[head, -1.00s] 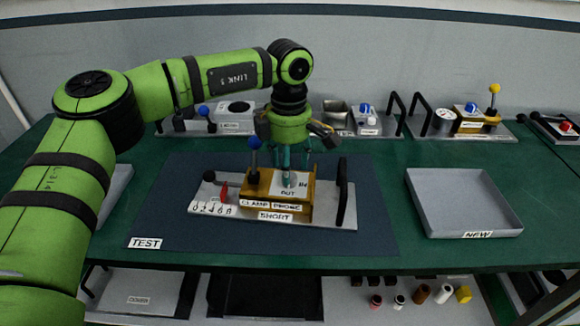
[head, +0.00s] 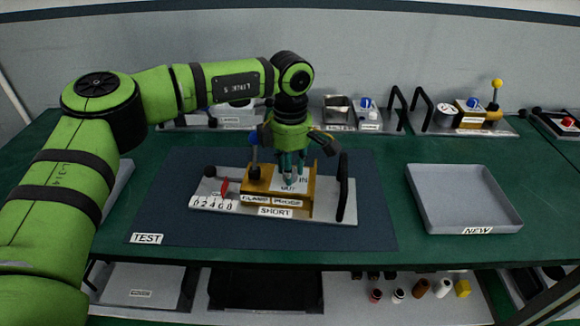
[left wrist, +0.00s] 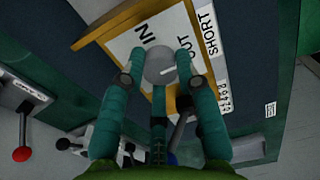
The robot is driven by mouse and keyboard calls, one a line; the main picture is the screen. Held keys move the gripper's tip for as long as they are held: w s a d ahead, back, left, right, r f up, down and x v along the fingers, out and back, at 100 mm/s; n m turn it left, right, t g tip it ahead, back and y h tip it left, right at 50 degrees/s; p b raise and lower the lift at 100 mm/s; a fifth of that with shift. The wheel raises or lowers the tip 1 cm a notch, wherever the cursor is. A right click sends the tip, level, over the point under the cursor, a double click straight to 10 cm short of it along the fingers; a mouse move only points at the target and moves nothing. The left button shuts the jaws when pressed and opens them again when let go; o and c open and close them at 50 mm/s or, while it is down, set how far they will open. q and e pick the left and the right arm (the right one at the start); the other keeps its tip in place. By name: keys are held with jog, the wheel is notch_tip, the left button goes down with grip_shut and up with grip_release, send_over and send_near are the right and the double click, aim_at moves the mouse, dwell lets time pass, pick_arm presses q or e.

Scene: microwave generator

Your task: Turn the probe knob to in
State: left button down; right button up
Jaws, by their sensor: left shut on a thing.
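The probe knob (left wrist: 159,66) is a small round grey knob on a white plate marked IN and OUT (left wrist: 143,45). It sits on the brass-coloured block of the SHORT fixture (head: 306,207) in the head view. My left gripper (head: 289,180) points down over the block. Its teal fingers (left wrist: 160,72) are shut around the knob in the left wrist view. A pale pointer line on the knob lies toward the OUT side, but its exact angle is hard to read. In the head view the fingers largely hide the knob. My right gripper is not in view.
A blue-balled clamp lever (head: 254,145) stands just left of my gripper, and a black handle (head: 343,188) stands to the right. A dark TEST mat (head: 365,235) lies under the fixture. An empty grey NEW tray (head: 463,200) is at the right. Other fixtures line the back.

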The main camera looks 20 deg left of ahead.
pick_arm(q)
jog(key=n+b, duration=0.2)
jog(key=n, duration=0.1)
jog(key=shift+f+n, duration=0.15)
jog(key=shift+n, duration=0.25)
jog(key=n+b, duration=0.2)
jog(key=n, duration=0.2)
jog(key=n+b, duration=0.1)
jog(key=n, duration=0.4)
jog(key=shift+n+b, duration=0.35)
jog(key=shift+n, duration=0.05)
jog(key=n+b, duration=0.1)
jog(key=n, duration=0.3)
jog(key=c, duration=0.9)
grip_release()
